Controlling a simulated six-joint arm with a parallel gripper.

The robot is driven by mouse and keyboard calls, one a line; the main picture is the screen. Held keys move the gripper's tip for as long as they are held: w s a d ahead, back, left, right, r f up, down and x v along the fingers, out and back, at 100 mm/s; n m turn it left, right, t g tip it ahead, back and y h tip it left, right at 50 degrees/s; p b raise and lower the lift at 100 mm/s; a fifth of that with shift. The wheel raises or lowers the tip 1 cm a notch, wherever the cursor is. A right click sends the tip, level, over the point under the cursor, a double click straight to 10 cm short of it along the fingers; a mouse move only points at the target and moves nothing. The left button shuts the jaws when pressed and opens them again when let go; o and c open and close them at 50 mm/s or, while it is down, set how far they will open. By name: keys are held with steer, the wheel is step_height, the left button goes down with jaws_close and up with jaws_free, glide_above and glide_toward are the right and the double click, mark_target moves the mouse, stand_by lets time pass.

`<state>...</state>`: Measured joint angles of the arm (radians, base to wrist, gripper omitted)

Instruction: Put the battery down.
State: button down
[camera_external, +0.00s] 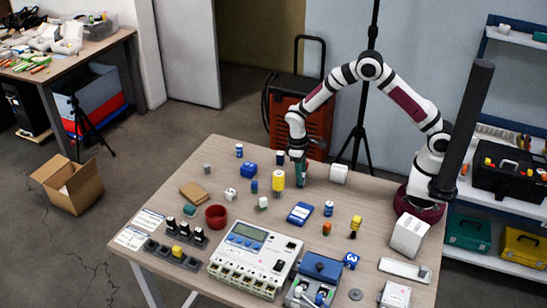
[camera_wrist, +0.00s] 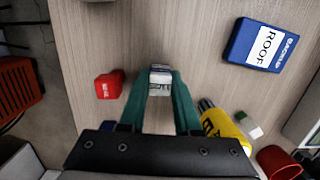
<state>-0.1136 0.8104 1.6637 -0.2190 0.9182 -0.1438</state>
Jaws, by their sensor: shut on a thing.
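My gripper (camera_external: 300,170) has teal fingers and points down over the far part of the wooden table. In the wrist view, my gripper (camera_wrist: 160,92) is shut on a small whitish-grey printed piece, the battery (camera_wrist: 160,77), held between the fingertips. The fingers hide its sides, and it cannot be made out clearly in the external view. Whether its lower end touches the table cannot be told.
A yellow cylinder (camera_external: 278,180) stands close to my gripper, left of it in the external view. A blue box marked ROOF (camera_wrist: 262,45) and a red block (camera_wrist: 109,85) lie nearby. A red bowl (camera_external: 215,217) and white device (camera_external: 255,258) are farther off. Bare wood surrounds the fingertips.

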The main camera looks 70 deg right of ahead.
steer(key=c, duration=0.6)
jaws_free()
step_height(320, 180, up, 12)
steer(key=w, duration=0.1)
steer(key=s+r+m, duration=0.1)
steer(key=s+r, duration=0.2)
steer(key=s, duration=0.3)
steer(key=s+d+r+m, duration=0.1)
steer(key=s+r, duration=0.2)
steer(key=s, duration=0.3)
steer(key=s+d+r+m+y, duration=0.1)
steer(key=s+r, duration=0.2)
steer(key=s, duration=0.3)
steer(key=shift+s+r+m+t, duration=0.15)
steer(key=shift+r+m+t, duration=0.15)
steer(key=shift+r+t, duration=0.1)
steer(key=shift+o, duration=0.4)
steer(key=s+f+m, duration=0.2)
steer(key=s, duration=0.8)
steer(key=shift+s+a+y, duration=0.2)
steer(key=shift+y, duration=0.2)
